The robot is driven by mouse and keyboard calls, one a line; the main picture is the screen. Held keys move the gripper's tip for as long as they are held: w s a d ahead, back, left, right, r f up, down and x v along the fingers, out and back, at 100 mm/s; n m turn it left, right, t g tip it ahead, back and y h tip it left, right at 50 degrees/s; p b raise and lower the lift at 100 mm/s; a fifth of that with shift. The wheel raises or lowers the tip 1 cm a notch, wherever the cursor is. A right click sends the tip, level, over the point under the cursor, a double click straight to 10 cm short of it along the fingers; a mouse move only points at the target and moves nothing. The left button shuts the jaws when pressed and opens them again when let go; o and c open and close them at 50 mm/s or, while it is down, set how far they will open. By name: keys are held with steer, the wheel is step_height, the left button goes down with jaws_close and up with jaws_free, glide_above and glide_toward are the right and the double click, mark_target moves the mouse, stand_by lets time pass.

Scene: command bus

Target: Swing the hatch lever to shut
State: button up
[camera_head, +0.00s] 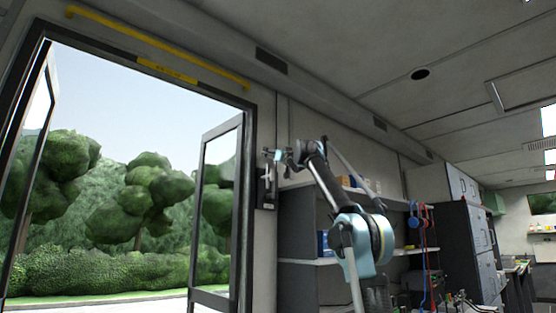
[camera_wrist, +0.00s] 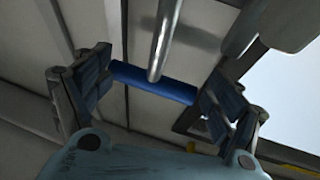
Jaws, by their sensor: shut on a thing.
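The hatch lever shows in the wrist view as a metal rod (camera_wrist: 163,40) ending at a blue crossbar grip (camera_wrist: 150,82). My gripper (camera_wrist: 155,88) has one finger at each end of this blue grip and is shut on it. In the head view my gripper (camera_head: 279,157) is at the wall just right of the open door, at the top of a dark plate with a silver upright fitting (camera_head: 267,182). The grip is too small to make out there, and the lever's pivot is not clear.
The doorway at left is open, with a glazed door leaf (camera_head: 217,215) swung outward beside the plate. A yellow rail (camera_head: 160,45) runs above the doorway. Grey shelves (camera_head: 300,262) stand right of the plate, behind my arm. Dark cabinets (camera_head: 470,245) stand farther right.

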steer(key=shift+w, duration=0.45)
steer(key=o, duration=1.2)
steer(key=shift+o, duration=0.8)
steer(key=shift+w+d+f, duration=0.1)
steer(key=shift+s, duration=0.2)
